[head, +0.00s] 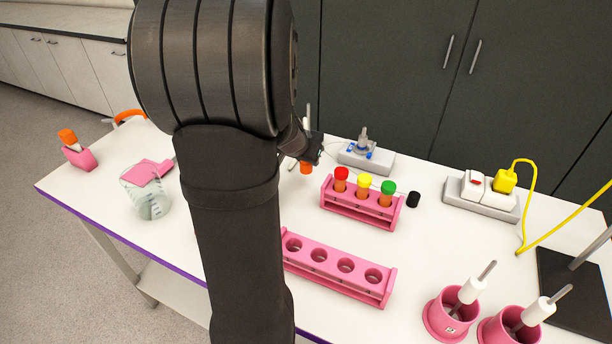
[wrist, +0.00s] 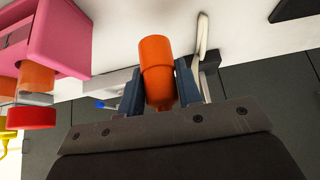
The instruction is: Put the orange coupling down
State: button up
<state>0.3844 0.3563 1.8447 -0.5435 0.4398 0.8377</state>
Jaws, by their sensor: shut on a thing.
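The orange coupling (wrist: 156,60) is a short, stepped orange cylinder held between the two dark blue fingers of my gripper (wrist: 160,88) in the wrist view. In the head view, my gripper (head: 308,150) is at the back of the white table, left of the rack of capped tubes. A small part of the orange coupling (head: 306,168) shows below the fingers there. My arm hides much around it. I cannot tell whether the coupling touches the table.
A pink rack (head: 358,216) with red, yellow and green capped tubes stands close right of my gripper. A grey device (head: 378,163) is behind it. An empty pink rack (head: 335,278) is in front. A beaker (head: 152,204) stands left. Bare table (head: 440,240) lies right of the racks.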

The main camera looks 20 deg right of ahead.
aim_at(303, 167)
jog(key=shift+f, duration=2.25)
jog(key=shift+f, duration=0.1)
jog(key=o, duration=1.2)
jog(key=shift+c, duration=0.2)
jog(key=shift+a+r, duration=0.1)
jog(key=shift+r, duration=0.15)
jog(key=v, duration=1.1)
jog(key=shift+s+a+r, duration=0.2)
jog(key=shift+r, duration=0.05)
